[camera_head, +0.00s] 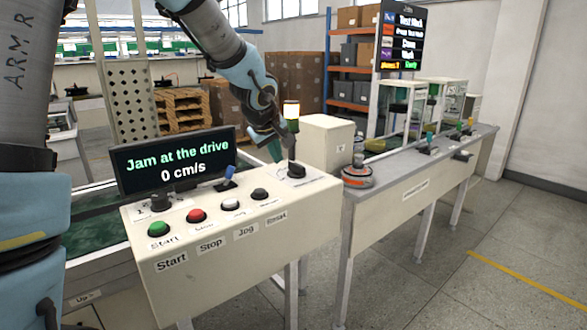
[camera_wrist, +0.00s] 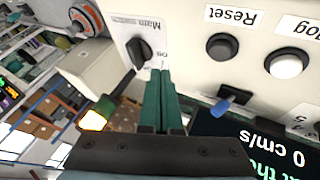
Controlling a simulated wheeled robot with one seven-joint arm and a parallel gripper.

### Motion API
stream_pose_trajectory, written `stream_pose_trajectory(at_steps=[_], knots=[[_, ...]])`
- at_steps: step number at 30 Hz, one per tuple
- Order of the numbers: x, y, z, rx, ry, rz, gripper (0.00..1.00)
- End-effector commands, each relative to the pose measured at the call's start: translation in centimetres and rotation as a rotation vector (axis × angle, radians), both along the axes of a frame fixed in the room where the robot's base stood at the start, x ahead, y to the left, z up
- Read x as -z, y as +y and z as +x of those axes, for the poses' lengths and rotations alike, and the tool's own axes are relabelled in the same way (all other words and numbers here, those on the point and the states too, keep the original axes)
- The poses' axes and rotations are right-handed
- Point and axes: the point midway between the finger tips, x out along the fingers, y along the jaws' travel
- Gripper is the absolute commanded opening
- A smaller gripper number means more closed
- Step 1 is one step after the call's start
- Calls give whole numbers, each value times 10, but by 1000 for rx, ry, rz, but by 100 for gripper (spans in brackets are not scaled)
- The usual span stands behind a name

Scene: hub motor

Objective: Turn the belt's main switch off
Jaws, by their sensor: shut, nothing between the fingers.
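The main switch (camera_wrist: 138,52) is a black rotary knob on a pale plate marked "Main", with "Off" printed near its edge. In the head view the switch (camera_head: 297,171) sits at the right end of the control box (camera_head: 240,240). My gripper (camera_wrist: 160,73) has its green fingers shut together and empty, with the tips close to the plate's "Off" print, beside the knob. Whether they touch the plate I cannot tell. In the head view my gripper (camera_head: 274,150) is just behind and left of the switch. The knob's exact setting is unclear.
A pole with a lit yellow lamp (camera_head: 291,110) stands by the switch. The display (camera_head: 175,162) reads "Jam at the drive, 0 cm/s". Green start (camera_head: 159,229), red stop (camera_head: 197,215), white jog (camera_head: 230,204) and black reset (camera_head: 260,194) buttons line the box. A blue-tipped lever (camera_head: 229,174) stands behind them.

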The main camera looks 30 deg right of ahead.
Motion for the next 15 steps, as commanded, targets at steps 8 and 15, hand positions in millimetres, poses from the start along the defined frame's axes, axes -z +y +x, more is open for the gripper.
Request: stream_pose_trajectory(at_steps=[8,15], knots=[[48,-23,25,3,3,3,0],[64,-49,41,2,1,1,0]])
